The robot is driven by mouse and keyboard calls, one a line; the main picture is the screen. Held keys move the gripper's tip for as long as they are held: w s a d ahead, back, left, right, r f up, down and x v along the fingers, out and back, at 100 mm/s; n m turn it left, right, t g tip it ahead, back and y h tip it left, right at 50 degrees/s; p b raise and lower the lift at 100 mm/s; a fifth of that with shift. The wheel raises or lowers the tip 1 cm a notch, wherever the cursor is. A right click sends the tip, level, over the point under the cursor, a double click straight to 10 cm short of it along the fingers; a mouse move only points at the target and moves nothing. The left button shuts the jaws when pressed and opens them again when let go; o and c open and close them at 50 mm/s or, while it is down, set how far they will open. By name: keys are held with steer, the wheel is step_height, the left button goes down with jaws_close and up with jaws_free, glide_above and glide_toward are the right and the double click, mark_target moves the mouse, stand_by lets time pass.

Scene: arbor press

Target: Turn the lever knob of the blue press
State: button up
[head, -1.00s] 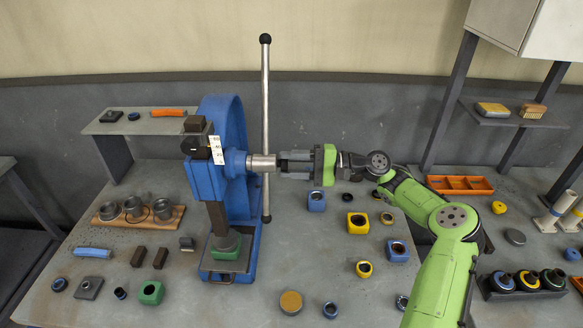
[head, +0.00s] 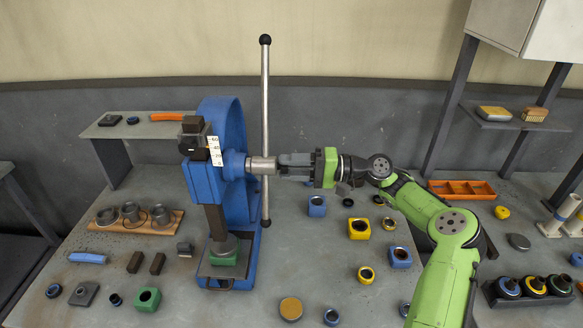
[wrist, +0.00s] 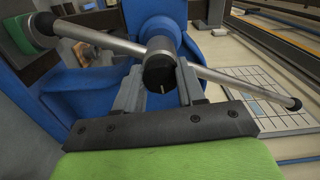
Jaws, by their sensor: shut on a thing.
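The blue press (head: 232,135) stands on the left part of the table, with a green block (head: 226,256) under its ram. Its lever is a long metal bar (head: 265,100) with black ball ends, standing upright through a silver hub (head: 262,165) on the press's right side. My gripper (head: 284,165) reaches in from the right and is shut on the hub. In the wrist view, the fingers (wrist: 158,85) lie on both sides of the dark round end of the knob (wrist: 159,73), and the lever bar (wrist: 235,83) runs slanting behind it.
Several blue and yellow blocks (head: 358,228) lie right of the press, below my arm. A wooden board (head: 140,222) with metal cups lies left of it. An orange tray (head: 462,189) sits at the back right. A small shelf (head: 105,131) stands behind the press.

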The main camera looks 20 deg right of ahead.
steer(key=shift+f, duration=0.1)
steer(key=o, duration=1.1)
steer(key=shift+c, duration=0.2)
steer(key=v, duration=1.5)
steer(key=shift+d, duration=0.35)
steer(key=shift+s, duration=0.15)
